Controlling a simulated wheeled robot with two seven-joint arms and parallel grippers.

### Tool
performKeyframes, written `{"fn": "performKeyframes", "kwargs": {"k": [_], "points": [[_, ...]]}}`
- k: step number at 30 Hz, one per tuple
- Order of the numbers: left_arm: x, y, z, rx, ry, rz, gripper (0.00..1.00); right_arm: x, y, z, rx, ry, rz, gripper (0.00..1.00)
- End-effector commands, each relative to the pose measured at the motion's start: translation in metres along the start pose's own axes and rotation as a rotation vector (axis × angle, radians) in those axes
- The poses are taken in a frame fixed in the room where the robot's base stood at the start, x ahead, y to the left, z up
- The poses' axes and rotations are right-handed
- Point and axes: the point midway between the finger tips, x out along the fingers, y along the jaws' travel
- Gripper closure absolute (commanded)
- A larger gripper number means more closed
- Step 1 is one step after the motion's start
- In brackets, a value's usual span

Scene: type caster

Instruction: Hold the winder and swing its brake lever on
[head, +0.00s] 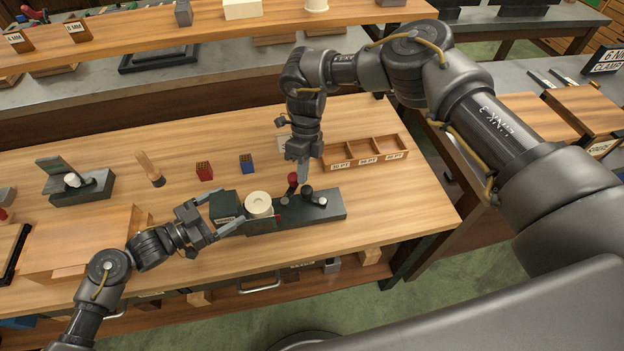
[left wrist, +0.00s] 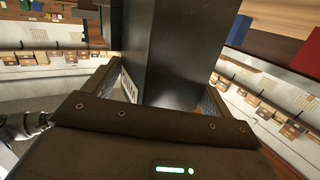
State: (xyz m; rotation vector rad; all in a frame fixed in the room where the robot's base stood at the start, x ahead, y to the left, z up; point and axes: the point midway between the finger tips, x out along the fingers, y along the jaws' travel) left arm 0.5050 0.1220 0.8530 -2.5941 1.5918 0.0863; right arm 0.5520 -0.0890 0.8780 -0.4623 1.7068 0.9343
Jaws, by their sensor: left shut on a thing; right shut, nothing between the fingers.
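The winder is a long dark base (head: 330,209) on the wooden bench, with a cream spool (head: 258,204) and a dark labelled block (head: 223,204) at its left end. A lever with a red knob (head: 292,179) stands on it, with black knobs (head: 307,191) just to the right. My left gripper (head: 222,212) is shut on the dark block at the winder's left end; the left wrist view shows the dark block (left wrist: 178,50) between the fingers. My right gripper (head: 303,170) is shut and empty, pointing down just above and beside the red knob. I cannot tell if they touch.
A wooden tray with compartments (head: 341,164) lies right of my right gripper. Red (head: 204,172) and blue (head: 246,163) blocks, a wooden-handled tool (head: 150,169) and a dark fixture (head: 80,186) stand to the left. The bench in front of the winder is mostly clear.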

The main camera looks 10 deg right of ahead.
Motion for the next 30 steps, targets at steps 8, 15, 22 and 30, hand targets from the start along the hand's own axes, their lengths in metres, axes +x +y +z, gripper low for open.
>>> {"fn": "performKeyframes", "kwargs": {"k": [8,15,22,30], "points": [[0.0,0.0,0.001,0.002,-0.002,-0.001,0.39,-0.011,-0.009,0.01,-0.095,-0.546,0.238,1.0],[0.0,0.0,0.001,0.002,-0.002,-0.001,0.39,-0.008,-0.023,-0.038,-0.304,-1.028,0.261,1.0],[0.0,0.0,0.001,0.002,-0.002,0.0,0.39,0.004,-0.053,-0.106,-0.442,-1.227,0.04,1.0],[0.0,0.001,0.0,0.002,-0.002,0.001,0.39,0.003,-0.066,-0.142,-0.519,-1.286,-0.112,1.0]]}}
